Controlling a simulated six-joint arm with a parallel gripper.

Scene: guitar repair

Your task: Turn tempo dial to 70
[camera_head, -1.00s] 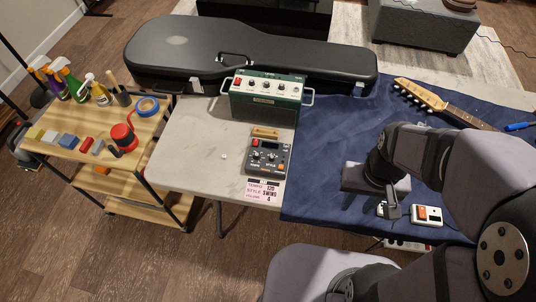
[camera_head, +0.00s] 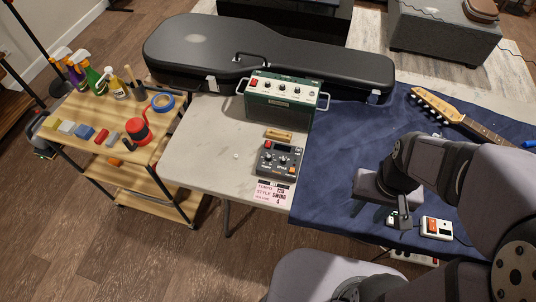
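A small dark device with knobs and an orange button (camera_head: 279,159) lies on the pale table. A printed card (camera_head: 274,194) in front of it shows a tempo line that seems to read 120, with style and volume lines below. The tempo dial cannot be told apart from the other knobs at this size. My gripper (camera_head: 402,217) is at the end of my arm at the right, over the blue cloth, well to the right of the device. Its fingers are small and dark, and their opening cannot be made out.
A green amplifier (camera_head: 281,98) stands behind the device, with a small wooden block (camera_head: 279,135) between. A white box with an orange switch (camera_head: 436,228) lies beside my gripper. A guitar neck (camera_head: 462,117) lies at the far right. The table left of the device is mostly clear.

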